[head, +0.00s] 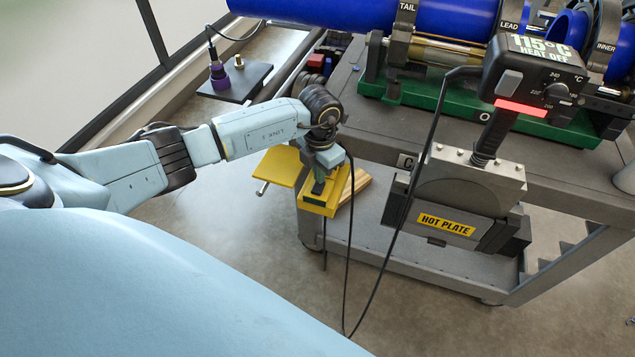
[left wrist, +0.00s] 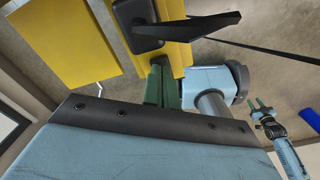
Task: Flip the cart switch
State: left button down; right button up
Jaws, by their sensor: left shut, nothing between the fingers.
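The yellow switch box (head: 318,203) hangs at the cart's left end, with its yellow cover plate (head: 281,166) swung out to the left. A black switch lever on a dark base (left wrist: 190,28) shows on the box in the left wrist view. My left gripper (head: 319,184) is shut and empty, pointing down at the box face. Its green fingers (left wrist: 160,86) are close beside the lever base; I cannot tell if they touch. The gripper hides part of the switch in the head view. My right gripper (left wrist: 263,104) shows small at the right of the left wrist view.
The grey cart (head: 375,130) carries blue pipes (head: 330,12) in a green-based clamp machine. A hot plate (head: 450,200) with a display hangs on its front. Black cables dangle beside the switch box. A dark plate with a purple-and-black plug (head: 218,76) is behind my left arm.

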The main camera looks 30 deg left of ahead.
pick_arm(q)
jog(key=shift+r+p, duration=2.1)
jog(key=shift+r, duration=0.85)
jog(key=shift+f, duration=0.1)
